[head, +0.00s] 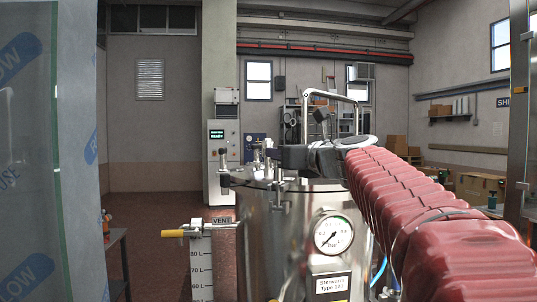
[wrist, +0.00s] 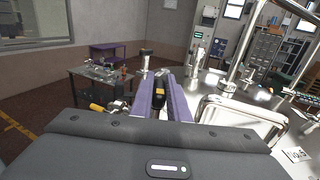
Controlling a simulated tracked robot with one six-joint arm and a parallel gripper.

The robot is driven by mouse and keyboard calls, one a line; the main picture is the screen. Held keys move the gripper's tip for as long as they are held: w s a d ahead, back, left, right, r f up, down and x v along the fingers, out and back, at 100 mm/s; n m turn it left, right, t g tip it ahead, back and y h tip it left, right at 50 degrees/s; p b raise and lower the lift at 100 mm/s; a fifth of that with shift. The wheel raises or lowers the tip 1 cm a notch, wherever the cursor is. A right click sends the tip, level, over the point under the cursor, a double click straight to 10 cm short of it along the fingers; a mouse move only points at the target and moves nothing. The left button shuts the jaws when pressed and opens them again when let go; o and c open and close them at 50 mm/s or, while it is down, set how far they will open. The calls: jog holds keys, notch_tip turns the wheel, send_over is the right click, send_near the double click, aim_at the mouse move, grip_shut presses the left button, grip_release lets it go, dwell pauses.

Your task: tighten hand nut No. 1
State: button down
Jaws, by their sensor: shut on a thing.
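The steel vessel (head: 265,235) stands in front of me, with clamp bolts around its lid (head: 320,185). My gripper (head: 279,158) is over the lid's near left edge in the head view, at the end of my red-sleeved arm. In the wrist view its purple jaws (wrist: 159,92) are shut on a dark piece with a yellow mark (wrist: 160,93), which I take to be hand nut No. 1. Its number is not visible, and the jaws hide much of it. Another clamp nut (head: 225,180) sits at the lid's left edge.
A vent valve with a yellow handle (head: 173,233) sticks out left of the vessel. A pressure gauge (head: 333,234) is on its front. A tall bent handle (head: 333,92) rises above the lid. A work table (wrist: 108,88) stands beyond.

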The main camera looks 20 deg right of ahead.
jog(key=shift+a+f+m+h, duration=0.15)
jog(key=shift+m+h, duration=0.25)
jog(key=shift+h, duration=0.2)
jog(key=shift+f+m+h, duration=0.1)
jog(key=shift+m+h, duration=0.4)
jog(key=shift+h, duration=0.6)
jog(key=shift+m+h, duration=0.3)
jog(key=shift+m, duration=0.1)
jog(key=c, duration=1.7)
grip_release()
jog(key=shift+r, duration=0.2)
jog(key=shift+s, duration=0.15)
jog(key=s, duration=1.3)
jog(key=shift+s+a, duration=0.25)
jog(key=shift+s, duration=0.05)
